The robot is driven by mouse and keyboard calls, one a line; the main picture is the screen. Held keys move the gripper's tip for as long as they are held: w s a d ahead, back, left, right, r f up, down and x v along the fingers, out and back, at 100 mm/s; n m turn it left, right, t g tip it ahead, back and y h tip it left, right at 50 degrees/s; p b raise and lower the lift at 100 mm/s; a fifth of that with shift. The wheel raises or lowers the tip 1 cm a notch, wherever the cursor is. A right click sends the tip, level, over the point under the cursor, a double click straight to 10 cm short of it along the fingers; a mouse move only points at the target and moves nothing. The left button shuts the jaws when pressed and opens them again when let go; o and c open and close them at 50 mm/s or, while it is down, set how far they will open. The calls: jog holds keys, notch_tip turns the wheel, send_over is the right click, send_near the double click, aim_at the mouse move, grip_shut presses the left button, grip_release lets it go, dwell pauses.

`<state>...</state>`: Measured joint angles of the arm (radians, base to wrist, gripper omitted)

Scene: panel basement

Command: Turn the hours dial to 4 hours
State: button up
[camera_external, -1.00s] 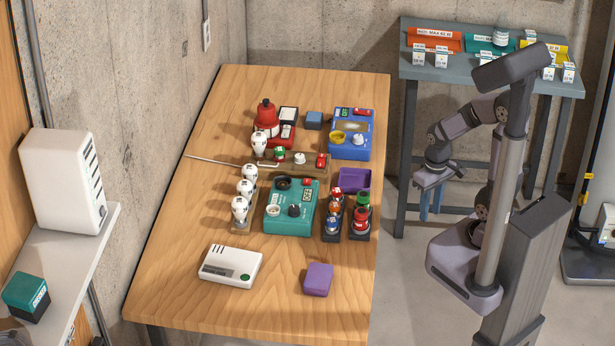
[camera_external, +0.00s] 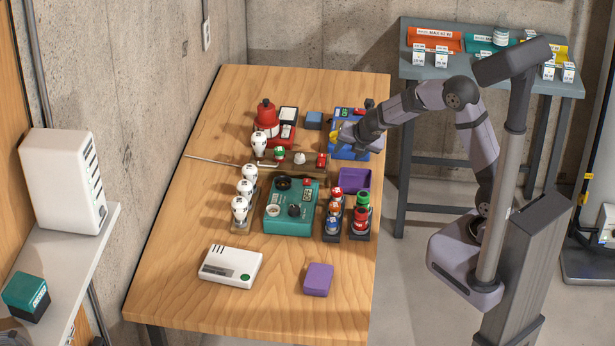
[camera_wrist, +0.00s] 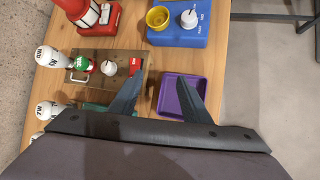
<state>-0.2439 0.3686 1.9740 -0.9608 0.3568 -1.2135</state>
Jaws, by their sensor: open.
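Which knob is the hours dial cannot be told, as the markings are too small. The teal box (camera_external: 274,222) on the table has a dark round knob (camera_external: 294,210) and a lighter knob beside it; only a sliver of the box shows in the wrist view. The blue box (camera_wrist: 177,38) carries a yellow cup-like part (camera_wrist: 158,17) and a white knob (camera_wrist: 189,18). My gripper (camera_external: 346,134) is above the blue box in the external view, hiding much of its top. In the wrist view my gripper (camera_wrist: 159,77) is open and empty, its fingers apart.
A purple tray (camera_external: 354,181) and racks of coloured bottles stand right of the teal box. A wooden board (camera_wrist: 88,68) with small knobs lies behind it. White bulb-like pieces (camera_external: 240,208) stand to its left. The table's front is mostly clear around a white device (camera_external: 231,267) and a purple block (camera_external: 318,280).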

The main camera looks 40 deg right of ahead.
aim_at(300, 156)
jog(key=w+a+n, duration=0.2)
jog(key=n, duration=0.1)
jog(key=w+a+n+t+y, duration=0.1)
jog(key=w+a+n, duration=0.1)
jog(key=a+n, duration=0.1)
jog(key=w+a+n, duration=0.2)
jog(key=a+n, duration=0.1)
jog(key=shift+w+a+r+n+t+y, duration=0.15)
jog(key=shift+w+r+n+t+y, duration=0.2)
jog(key=shift+n+t+y, duration=0.05)
jog(key=shift+p+x, duration=0.35)
jog(key=shift+x, duration=3.3)
jog(key=c, duration=1)
